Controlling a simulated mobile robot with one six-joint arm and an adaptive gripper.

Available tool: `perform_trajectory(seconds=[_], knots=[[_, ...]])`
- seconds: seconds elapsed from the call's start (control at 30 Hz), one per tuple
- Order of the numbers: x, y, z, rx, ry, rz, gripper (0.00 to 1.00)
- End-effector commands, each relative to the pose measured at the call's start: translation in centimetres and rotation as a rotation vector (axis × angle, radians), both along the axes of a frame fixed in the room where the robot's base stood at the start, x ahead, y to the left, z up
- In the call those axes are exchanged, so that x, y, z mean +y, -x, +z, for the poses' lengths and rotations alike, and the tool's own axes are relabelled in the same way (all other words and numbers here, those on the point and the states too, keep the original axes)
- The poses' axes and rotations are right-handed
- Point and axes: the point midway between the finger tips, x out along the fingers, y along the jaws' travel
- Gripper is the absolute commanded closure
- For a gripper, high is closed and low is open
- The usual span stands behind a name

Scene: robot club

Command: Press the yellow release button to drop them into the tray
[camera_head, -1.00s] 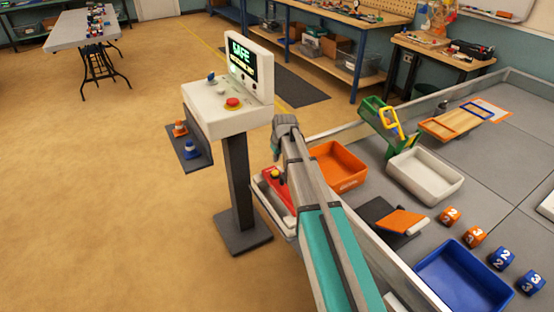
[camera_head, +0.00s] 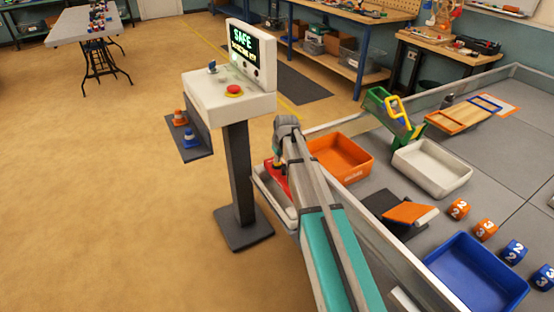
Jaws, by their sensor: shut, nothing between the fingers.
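A red unit (camera_head: 276,184) stands beside the left wall of the arena, below my wrist. A light grey tray (camera_head: 279,214) is at its front; my arm partly hides both. My gripper (camera_head: 278,164) points down over the top of the red unit, its fingers shut and empty. The yellow button is hidden at the fingertips, so I cannot tell whether they touch it or whether it is pressed. What lies in the tray is not clear.
A white console (camera_head: 230,98) with a red stop button (camera_head: 233,90) stands close left of my arm. Inside the arena are an orange bin (camera_head: 342,157), a white bin (camera_head: 432,168), a blue bin (camera_head: 476,272) and several numbered cubes. The floor at left is clear.

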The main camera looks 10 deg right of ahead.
Motion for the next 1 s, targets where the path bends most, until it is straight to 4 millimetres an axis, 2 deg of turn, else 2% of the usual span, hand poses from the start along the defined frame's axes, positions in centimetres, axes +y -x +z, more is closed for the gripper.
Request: perform_trajectory(seconds=[0.37,0.73,1.0], knots=[[-0.1,0.0,-0.1,0.0,0.0,-0.001,1.0],[-0.1,0.0,-2.1,0.001,0.0,-0.001,1.0],[-0.1,0.1,-2.3,0.005,0.001,-0.001,1.0]])
